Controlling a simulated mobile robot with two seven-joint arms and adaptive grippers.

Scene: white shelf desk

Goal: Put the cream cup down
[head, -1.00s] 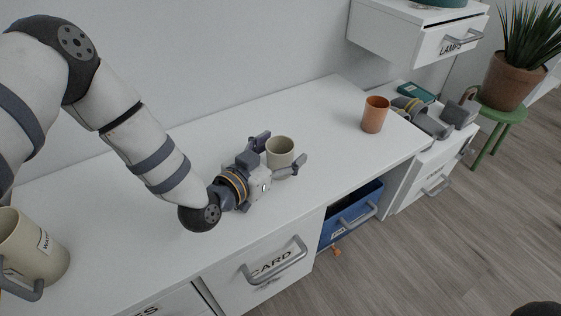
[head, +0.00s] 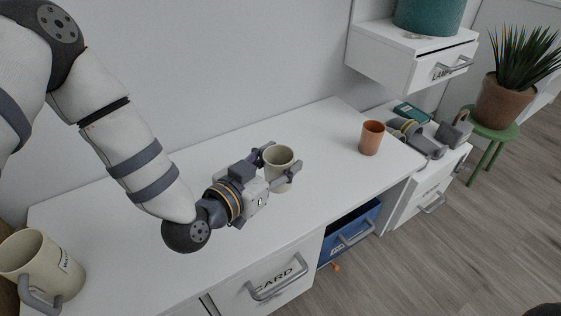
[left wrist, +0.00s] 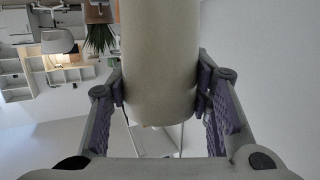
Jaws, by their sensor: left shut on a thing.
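The cream cup (head: 279,160) is upright over the middle of the white desk in the head view. My left gripper (head: 279,174) comes in from the left and is shut on it, with one finger on each side of its wall. In the left wrist view the cup (left wrist: 160,60) fills the middle, and both finger pads (left wrist: 160,92) touch its sides. The gripper hides part of the cup's lower side, and I cannot tell whether its base touches the desk. My right gripper is not in view.
The white desk top (head: 215,262) has free room around the cup. An orange cup (head: 371,138) stands toward the right end. A large cream mug (head: 45,265) stands at the left. A raised drawer unit (head: 405,55) is at the back right.

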